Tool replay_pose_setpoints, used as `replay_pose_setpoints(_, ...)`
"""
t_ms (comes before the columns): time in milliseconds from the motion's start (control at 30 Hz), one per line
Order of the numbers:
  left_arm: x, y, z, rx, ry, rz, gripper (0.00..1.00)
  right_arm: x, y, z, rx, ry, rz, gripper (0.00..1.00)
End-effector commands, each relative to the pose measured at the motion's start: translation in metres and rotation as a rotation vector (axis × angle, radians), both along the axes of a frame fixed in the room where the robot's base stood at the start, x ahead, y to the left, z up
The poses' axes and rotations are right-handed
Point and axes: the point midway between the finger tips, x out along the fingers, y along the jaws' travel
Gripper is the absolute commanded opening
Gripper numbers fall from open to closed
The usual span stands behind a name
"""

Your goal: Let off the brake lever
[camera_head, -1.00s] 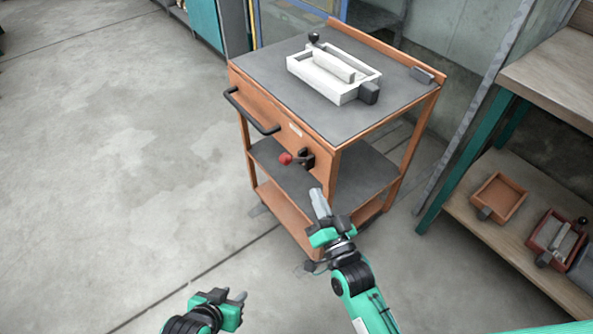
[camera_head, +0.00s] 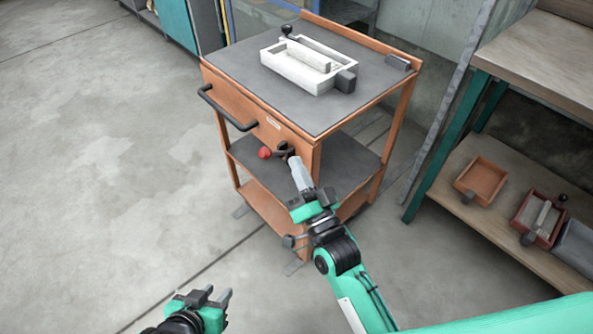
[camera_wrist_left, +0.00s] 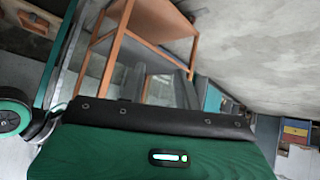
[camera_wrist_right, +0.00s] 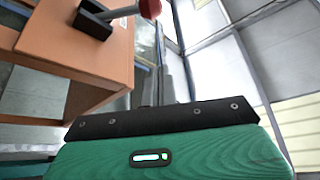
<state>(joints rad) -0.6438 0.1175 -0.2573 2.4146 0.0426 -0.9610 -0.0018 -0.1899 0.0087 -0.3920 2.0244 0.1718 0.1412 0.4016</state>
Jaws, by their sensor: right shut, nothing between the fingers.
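The brake lever has a red knob (camera_head: 264,153) and a dark mount (camera_head: 286,149) on the front panel of the orange cart (camera_head: 228,90), below its handle. The knob points left of the mount. In the right wrist view the knob (camera_wrist_right: 150,8) is at the top edge, with the bar (camera_wrist_right: 121,12) running left to its black mount (camera_wrist_right: 92,22). My right gripper (camera_head: 295,162) is shut and empty, its tips just below the mount; whether they touch is unclear. My left gripper (camera_head: 216,292) is open and empty, low over the floor.
A white tray (camera_head: 280,75) holding a roller sits on the cart's grey top. A black handle bar (camera_head: 228,108) sticks out above the lever. A shelf unit (camera_head: 440,205) with small trays stands at the right. The floor at the left is clear.

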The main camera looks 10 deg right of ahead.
Motion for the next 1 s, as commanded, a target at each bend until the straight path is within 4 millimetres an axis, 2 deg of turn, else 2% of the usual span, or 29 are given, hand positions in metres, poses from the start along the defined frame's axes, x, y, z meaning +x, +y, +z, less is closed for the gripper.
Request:
replay_pose_setpoints(400, 0.004, -0.008, 0.001, -0.025, -0.042, -0.007, 0.33, 0.067, 0.023, 0.031, 0.001, -0.003, 0.000, 0.00)
replay_pose_setpoints(467, 0.004, -0.012, -0.005, -0.038, -0.065, -0.013, 0.33, 0.062, 0.029, 0.015, 0.000, 0.006, 0.001, 0.00)
replay_pose_setpoints(600, 0.006, -0.020, -0.004, -0.067, -0.114, -0.019, 0.33, 0.058, 0.038, 0.003, -0.001, 0.003, 0.000, 0.00)
replay_pose_setpoints(1000, 0.009, -0.025, 0.000, -0.086, -0.151, -0.020, 0.33, 0.056, 0.044, -0.004, -0.001, 0.000, 0.000, 0.00)
